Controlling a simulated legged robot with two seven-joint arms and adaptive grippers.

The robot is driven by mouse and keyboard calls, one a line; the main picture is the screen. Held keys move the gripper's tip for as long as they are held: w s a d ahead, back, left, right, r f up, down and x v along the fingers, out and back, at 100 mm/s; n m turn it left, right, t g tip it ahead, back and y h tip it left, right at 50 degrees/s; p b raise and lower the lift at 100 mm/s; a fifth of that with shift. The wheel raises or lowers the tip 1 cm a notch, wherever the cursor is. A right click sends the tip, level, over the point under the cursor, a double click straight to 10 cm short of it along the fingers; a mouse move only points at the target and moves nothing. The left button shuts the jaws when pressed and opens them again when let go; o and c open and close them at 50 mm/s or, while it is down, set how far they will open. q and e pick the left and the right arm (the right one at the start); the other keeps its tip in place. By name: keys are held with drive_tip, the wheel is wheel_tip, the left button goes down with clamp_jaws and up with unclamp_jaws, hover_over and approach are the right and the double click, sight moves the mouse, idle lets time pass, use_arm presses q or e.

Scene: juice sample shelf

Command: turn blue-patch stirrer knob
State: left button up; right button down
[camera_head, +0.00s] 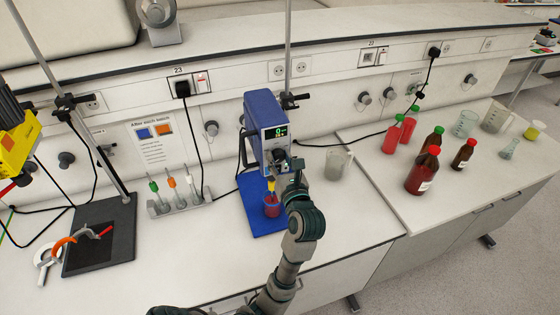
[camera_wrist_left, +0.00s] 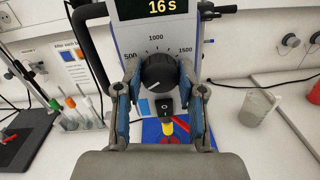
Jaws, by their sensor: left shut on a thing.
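The blue stirrer (camera_head: 264,118) stands upright at the middle of the bench with its display lit. In the left wrist view the display (camera_wrist_left: 155,8) reads 16 s. The black knob (camera_wrist_left: 159,73) sits below it, ringed by marks 500, 1000 and 1500, with its pointer line toward the lower left. My left gripper (camera_wrist_left: 160,85) is shut on the knob, one finger on each side. In the head view my left gripper (camera_head: 290,168) hides most of the knob. A beaker with red liquid (camera_head: 271,206) stands under the stirrer. My right gripper is out of view.
Red bottles (camera_head: 423,172) stand farther right. A black stand base (camera_head: 100,240) is at far left. The front bench between is clear.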

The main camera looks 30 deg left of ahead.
use_arm(q)
drive_tip(key=shift+f, duration=0.15)
drive_tip(key=o, duration=1.1)
drive_tip(key=shift+w, duration=0.1)
drive_tip(key=shift+o, duration=0.2)
drive_tip(key=v, duration=1.2)
